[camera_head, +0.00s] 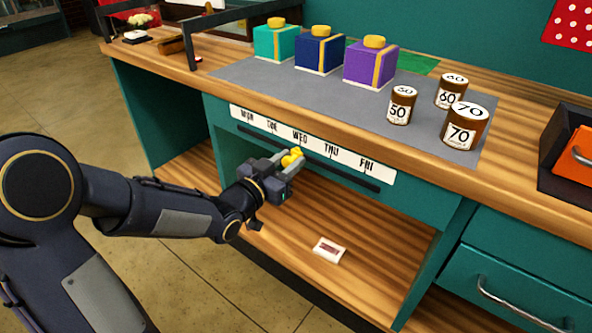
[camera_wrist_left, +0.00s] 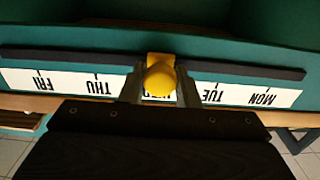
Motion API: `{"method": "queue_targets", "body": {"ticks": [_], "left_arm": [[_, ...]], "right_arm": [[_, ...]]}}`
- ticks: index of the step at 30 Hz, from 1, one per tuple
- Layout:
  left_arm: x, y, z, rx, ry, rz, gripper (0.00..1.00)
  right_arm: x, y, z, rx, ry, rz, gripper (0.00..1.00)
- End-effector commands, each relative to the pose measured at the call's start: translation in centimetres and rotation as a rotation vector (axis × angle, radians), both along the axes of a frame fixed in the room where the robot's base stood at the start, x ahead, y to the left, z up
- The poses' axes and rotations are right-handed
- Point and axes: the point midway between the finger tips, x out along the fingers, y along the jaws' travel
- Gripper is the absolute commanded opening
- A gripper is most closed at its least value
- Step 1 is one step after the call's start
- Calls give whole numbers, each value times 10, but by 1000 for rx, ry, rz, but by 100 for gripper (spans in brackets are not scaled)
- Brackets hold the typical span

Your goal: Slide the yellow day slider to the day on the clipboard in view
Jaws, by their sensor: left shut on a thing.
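The yellow day slider (camera_head: 293,156) sits on the dark rail (camera_head: 345,175) below a white day strip (camera_head: 346,157) marked MON to FRI. My left gripper (camera_head: 290,162) is shut on the slider, close to the WED mark. In the left wrist view the strip appears upside down. There the round yellow knob (camera_wrist_left: 160,79) lies between the two fingers and covers most of the WED label, with THU on its left and TUE on its right. I cannot make out a clipboard with a day in either view. My right gripper is not in view.
A small white card (camera_head: 328,250) lies on the wooden lower shelf. On the counter's grey mat stand teal (camera_head: 277,43), navy (camera_head: 319,49) and purple (camera_head: 371,63) boxes and several brown numbered jars (camera_head: 401,104). A drawer with a handle (camera_head: 520,305) is at lower right.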

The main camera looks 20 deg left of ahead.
Motion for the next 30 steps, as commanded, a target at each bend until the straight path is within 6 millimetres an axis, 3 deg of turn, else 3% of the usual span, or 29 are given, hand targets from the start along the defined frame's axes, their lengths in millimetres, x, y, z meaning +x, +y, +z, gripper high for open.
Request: {"method": "queue_targets", "body": {"ticks": [8,9,13,23,30], "left_arm": [[0,0,0,1,4,-2,0],[0,0,0,1,4,-2,31],[0,0,0,1,4,-2,47],[-4,2,0,2,2,-1,47],[-39,16,1,2,2,2,47]], "right_arm": [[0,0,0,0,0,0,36],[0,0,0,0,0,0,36],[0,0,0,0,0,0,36],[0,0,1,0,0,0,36],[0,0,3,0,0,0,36]]}}
